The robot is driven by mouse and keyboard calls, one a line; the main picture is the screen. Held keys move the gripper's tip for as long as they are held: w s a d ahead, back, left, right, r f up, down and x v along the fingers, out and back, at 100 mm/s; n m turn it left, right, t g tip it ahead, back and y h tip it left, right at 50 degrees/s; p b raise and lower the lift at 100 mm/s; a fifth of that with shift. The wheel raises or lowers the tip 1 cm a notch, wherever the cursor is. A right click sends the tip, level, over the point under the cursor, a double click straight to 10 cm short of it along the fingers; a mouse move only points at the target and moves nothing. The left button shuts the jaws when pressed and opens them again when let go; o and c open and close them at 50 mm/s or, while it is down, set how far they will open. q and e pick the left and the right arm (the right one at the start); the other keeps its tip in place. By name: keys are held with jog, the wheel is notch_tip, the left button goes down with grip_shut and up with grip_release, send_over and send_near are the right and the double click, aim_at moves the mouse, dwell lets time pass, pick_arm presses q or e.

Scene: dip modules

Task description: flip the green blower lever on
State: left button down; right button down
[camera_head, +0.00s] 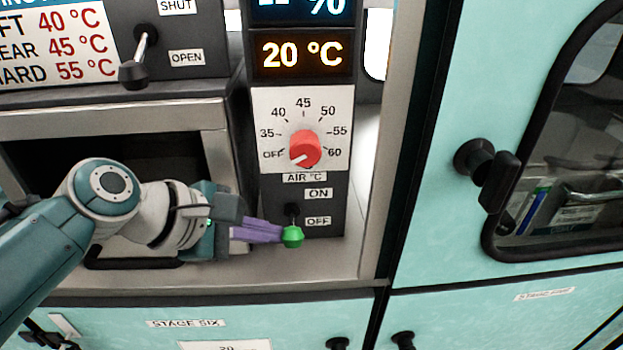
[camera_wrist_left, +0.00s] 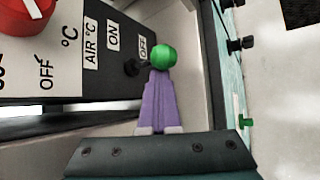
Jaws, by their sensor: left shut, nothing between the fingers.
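The green blower lever (camera_head: 292,236) shows in the head view at the bottom of the dark panel, its knob hanging down by the OFF label. Its pivot is just above the knob. It also shows in the left wrist view as a round green knob (camera_wrist_left: 163,56). My left gripper (camera_head: 277,232) has its purple fingers shut and empty, with the tips right at the left side of the knob. In the left wrist view the shut fingers (camera_wrist_left: 158,83) end at the knob and overlap its lower edge; whether they touch cannot be told. My right gripper is not in view.
A red dial (camera_head: 305,149) sits above the lever, pointing near OFF, under a 20 °C display (camera_head: 302,54). A black-knobbed SHUT/OPEN lever (camera_head: 133,74) is at upper left. A cabinet door with a black handle (camera_head: 492,178) stands at right. A metal ledge (camera_head: 320,262) runs below the panel.

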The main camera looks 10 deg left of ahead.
aim_at(292, 221)
pick_arm(q)
jog(key=shift+d+r+g+p, duration=0.1)
jog(key=shift+r+g+p, duration=0.25)
jog(key=shift+p, duration=0.2)
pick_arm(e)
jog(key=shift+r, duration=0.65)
pick_arm(q)
jog(key=shift+w+r+p, duration=0.2)
jog(key=shift+r+p, duration=0.25)
jog(key=shift+p, duration=0.55)
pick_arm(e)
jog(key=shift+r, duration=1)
pick_arm(q)
jog(key=shift+r, duration=0.15)
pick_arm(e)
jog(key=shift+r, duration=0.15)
pick_arm(q)
jog(key=shift+r+p, duration=0.7)
jog(key=shift+p, duration=0.25)
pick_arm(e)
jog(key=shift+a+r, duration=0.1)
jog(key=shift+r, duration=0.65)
